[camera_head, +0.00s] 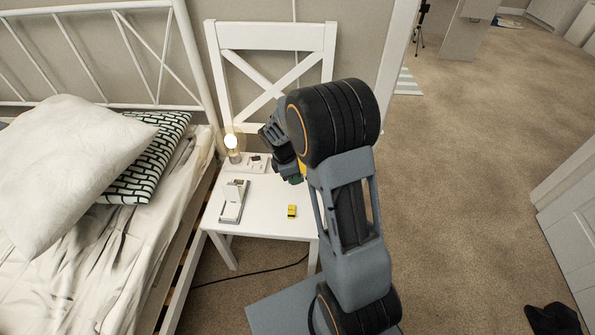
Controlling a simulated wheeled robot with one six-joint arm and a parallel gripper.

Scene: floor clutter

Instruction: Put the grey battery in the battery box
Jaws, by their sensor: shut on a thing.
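My gripper (293,177) is above the right side of the white chair seat, largely hidden behind my own arm. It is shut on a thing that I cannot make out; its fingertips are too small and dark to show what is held. I cannot pick out the grey battery anywhere in view. A small grey-and-white open case (231,205) lies on the left part of the seat, to the left of my gripper; it may be the battery box, but I cannot tell for sure.
The white chair (256,212) also bears a small yellow thing (292,211) near its front and a lit lamp (233,150) at the back left. A flat whitish thing with dark parts lies beside the lamp.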

